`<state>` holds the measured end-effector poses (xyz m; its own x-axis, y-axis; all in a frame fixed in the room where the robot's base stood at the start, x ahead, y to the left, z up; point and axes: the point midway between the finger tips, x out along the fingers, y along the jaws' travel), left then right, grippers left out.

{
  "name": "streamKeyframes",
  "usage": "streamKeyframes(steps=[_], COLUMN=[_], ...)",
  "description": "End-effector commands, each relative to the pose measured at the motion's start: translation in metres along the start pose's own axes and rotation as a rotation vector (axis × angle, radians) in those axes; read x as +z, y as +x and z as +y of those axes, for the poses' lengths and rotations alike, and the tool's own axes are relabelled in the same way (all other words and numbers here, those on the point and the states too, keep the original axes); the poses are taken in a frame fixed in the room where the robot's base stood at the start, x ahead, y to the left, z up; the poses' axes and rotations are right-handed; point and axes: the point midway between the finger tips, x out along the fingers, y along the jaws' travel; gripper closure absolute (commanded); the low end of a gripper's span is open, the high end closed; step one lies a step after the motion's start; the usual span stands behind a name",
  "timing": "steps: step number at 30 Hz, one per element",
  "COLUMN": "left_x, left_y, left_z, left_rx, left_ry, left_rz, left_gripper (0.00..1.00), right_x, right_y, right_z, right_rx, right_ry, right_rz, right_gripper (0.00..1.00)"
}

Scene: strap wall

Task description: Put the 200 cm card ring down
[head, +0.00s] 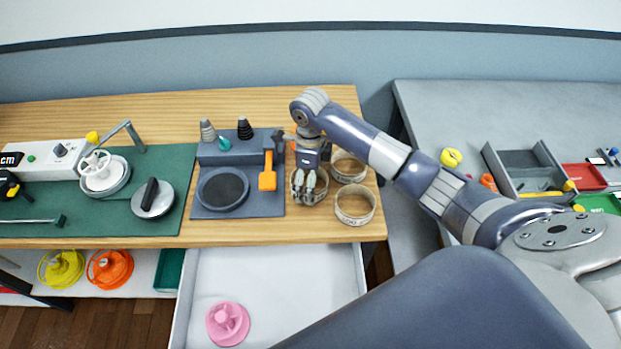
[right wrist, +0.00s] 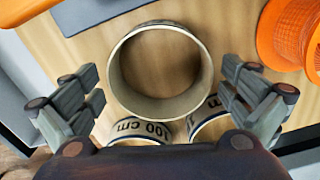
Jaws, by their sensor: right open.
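A pale card ring (right wrist: 160,108) lies flat on the wooden bench top, centred between the fingers of my right gripper in the right wrist view; no label shows on it there. My right gripper (head: 309,187) is open, its fingers (right wrist: 160,98) spread on either side of the ring, with gaps visible. In the head view the fingers partly cover this ring (head: 321,192). Two more card rings stand close by: one behind to the right (head: 349,167) and one in front to the right (head: 355,205). One reads "100 cm" in the wrist view (right wrist: 140,130). My left gripper is out of view.
The bench's right and front edges are near the rings. An open drawer with a pink spool (head: 227,323) lies below. A grey table (head: 440,105) stands right.

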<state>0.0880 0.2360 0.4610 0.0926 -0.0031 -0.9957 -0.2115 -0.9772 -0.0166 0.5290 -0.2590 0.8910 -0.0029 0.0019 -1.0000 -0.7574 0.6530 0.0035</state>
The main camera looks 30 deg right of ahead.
Motion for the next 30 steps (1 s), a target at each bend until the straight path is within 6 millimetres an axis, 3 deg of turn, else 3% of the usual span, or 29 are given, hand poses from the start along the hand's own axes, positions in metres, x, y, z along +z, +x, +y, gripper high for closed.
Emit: streamKeyframes(steps=[9,21,30], left_x=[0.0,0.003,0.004], left_y=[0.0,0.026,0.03], left_z=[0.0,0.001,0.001], left_rx=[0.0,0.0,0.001], left_ry=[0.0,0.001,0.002], left_rz=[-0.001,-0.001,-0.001], left_gripper=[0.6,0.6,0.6], right_x=[0.001,0.001,0.0], right_y=[-0.009,-0.092,-0.122], right_z=[-0.001,-0.002,0.0], right_rx=[-0.003,-0.005,0.0], right_ry=[-0.001,0.0,-0.001], right_rz=[-0.003,-0.004,-0.001], right_gripper=[0.0,0.0,0.0])
